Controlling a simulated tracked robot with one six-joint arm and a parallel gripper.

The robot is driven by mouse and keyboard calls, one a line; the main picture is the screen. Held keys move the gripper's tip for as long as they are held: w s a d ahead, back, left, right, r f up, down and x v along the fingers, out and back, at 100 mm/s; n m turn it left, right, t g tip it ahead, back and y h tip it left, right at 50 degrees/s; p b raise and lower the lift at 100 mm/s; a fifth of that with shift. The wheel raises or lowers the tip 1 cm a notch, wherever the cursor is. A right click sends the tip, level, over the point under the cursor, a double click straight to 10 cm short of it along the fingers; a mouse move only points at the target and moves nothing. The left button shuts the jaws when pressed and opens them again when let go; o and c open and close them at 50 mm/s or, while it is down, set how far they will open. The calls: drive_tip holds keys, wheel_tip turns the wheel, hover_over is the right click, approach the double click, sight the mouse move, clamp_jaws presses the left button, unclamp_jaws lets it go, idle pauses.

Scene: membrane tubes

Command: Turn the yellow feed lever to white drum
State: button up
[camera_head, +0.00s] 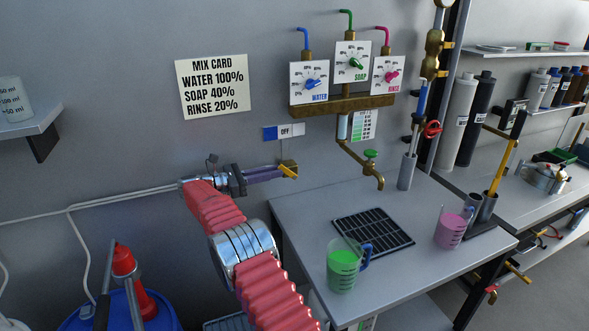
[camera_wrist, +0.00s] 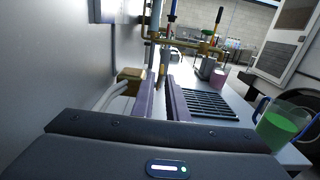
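The yellow feed lever (camera_head: 288,171) sits on a small brass valve block (camera_head: 291,166) on the wall, left of the bench. The block also shows in the wrist view (camera_wrist: 130,74). My gripper (camera_head: 281,172) reaches right along the wall, its purple fingertips close to the lever and block. In the wrist view the fingers (camera_wrist: 160,82) stand apart with a narrow gap; I cannot tell whether the lever lies between them or whether they touch it. A white rounded edge (camera_head: 12,325) shows at the bottom left corner; I cannot tell if it is the white drum.
A blue drum (camera_head: 160,312) with a red cone (camera_head: 124,262) stands at lower left. The bench (camera_head: 300,208) holds a black grate (camera_head: 372,233), a green jug (camera_head: 342,272) and a pink jug (camera_head: 450,231). Dials and a brass tap (camera_head: 372,178) are above. White hoses (camera_head: 100,198) run along the wall.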

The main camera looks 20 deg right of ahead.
sight(294, 168)
drive_tip(key=d, duration=0.8)
drive_tip(key=shift+d, duration=0.15)
drive_tip(key=shift+c, duration=0.7)
clamp_jaws()
idle(0.5)
